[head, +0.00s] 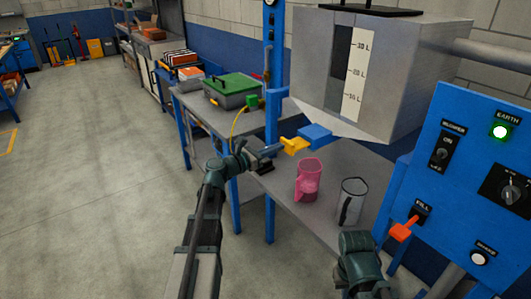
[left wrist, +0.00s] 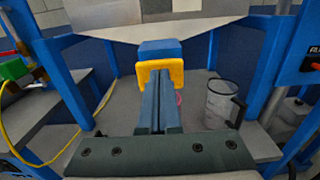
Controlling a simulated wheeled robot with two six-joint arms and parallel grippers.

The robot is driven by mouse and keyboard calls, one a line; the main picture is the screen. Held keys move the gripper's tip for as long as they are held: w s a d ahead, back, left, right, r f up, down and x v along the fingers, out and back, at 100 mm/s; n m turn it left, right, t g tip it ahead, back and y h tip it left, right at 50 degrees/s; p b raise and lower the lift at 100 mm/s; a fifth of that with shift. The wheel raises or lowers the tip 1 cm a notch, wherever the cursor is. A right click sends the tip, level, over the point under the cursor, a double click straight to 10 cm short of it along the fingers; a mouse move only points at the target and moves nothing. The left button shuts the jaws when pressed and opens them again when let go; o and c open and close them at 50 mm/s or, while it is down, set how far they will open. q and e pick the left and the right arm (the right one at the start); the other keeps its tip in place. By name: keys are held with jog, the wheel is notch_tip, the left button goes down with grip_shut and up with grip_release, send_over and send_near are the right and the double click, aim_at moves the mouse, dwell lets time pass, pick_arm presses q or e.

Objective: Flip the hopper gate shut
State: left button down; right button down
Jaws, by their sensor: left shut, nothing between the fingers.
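The grey hopper (head: 400,75) hangs at the upper right of the head view, with a scale on its front. At its lower edge is the gate, a blue block (head: 315,135) with a yellow handle (head: 294,146) pointing left. In the left wrist view the yellow handle (left wrist: 145,72) arches around the far end of the fingers, below the blue block (left wrist: 158,47). My left gripper (head: 272,151) is shut and empty, its tips at the handle. Whether they touch it I cannot tell. My right arm shows at the bottom; its gripper is out of view.
A pink jug (head: 308,180) and a clear jug (head: 350,203) stand on the grey shelf below the hopper. A blue control panel (head: 465,165) with an orange lever (head: 404,229) is at right. A blue post (head: 269,215) stands near my left arm. The floor at left is clear.

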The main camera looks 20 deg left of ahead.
aim_at(286, 143)
pick_arm(q)
jog(key=shift+w+d, duration=0.35)
jog(key=shift+w, duration=0.1)
jog(key=shift+w, duration=0.1)
jog(key=x, duration=0.5)
